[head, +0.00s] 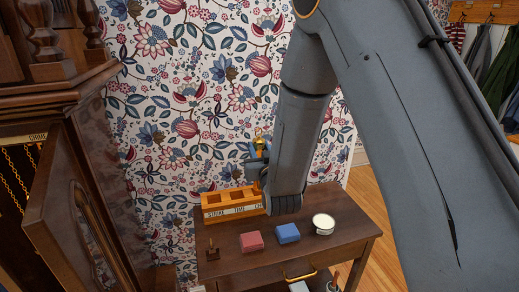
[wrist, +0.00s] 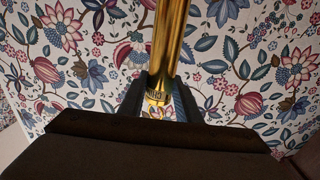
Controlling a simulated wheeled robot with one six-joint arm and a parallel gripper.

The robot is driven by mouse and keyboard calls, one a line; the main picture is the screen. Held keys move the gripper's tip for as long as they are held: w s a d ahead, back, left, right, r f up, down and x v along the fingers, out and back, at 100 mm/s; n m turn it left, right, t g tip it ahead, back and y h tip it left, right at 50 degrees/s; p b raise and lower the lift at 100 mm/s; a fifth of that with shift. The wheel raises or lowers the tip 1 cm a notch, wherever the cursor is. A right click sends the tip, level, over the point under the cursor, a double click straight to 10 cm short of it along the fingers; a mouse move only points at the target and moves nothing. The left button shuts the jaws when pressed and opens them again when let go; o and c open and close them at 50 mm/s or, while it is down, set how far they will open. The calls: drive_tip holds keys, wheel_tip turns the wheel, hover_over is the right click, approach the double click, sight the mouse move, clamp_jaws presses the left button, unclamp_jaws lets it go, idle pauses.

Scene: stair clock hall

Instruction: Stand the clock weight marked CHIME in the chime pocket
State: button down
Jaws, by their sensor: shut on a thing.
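My gripper (wrist: 158,95) is shut on a brass clock weight (wrist: 170,45), a shiny cylinder that looks about upright. A small band with dark letters shows on it between the fingers, but I cannot read it surely. In the head view my gripper (head: 258,158) holds the weight (head: 259,143) above the right part of the wooden rack (head: 229,211), apart from it. The rack stands on the table; its front labels read STRIKE, TIME and "CH", the last cut off by my arm. The strike and time pockets look empty; the chime pocket is mostly hidden.
An open clock case (head: 75,220) stands at left. Papered wall is close behind.

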drive_tip(key=shift+f+b, duration=2.7)
drive_tip(key=shift+f, duration=0.75)
idle(1.0)
drive_tip(key=c, duration=1.4)
unclamp_jaws()
drive_tip(key=shift+o, duration=0.9)
drive_tip(key=shift+s+f, duration=0.1)
drive_tip(key=shift+f, duration=0.25)
drive_tip(key=b+v, duration=0.1)
drive_tip(key=v, duration=0.6)
drive_tip(key=shift+s+r+b, duration=0.2)
drive_tip(key=shift+s+b, duration=0.1)
drive_tip(key=shift+b, duration=0.05)
drive_tip(key=shift+d, duration=0.1)
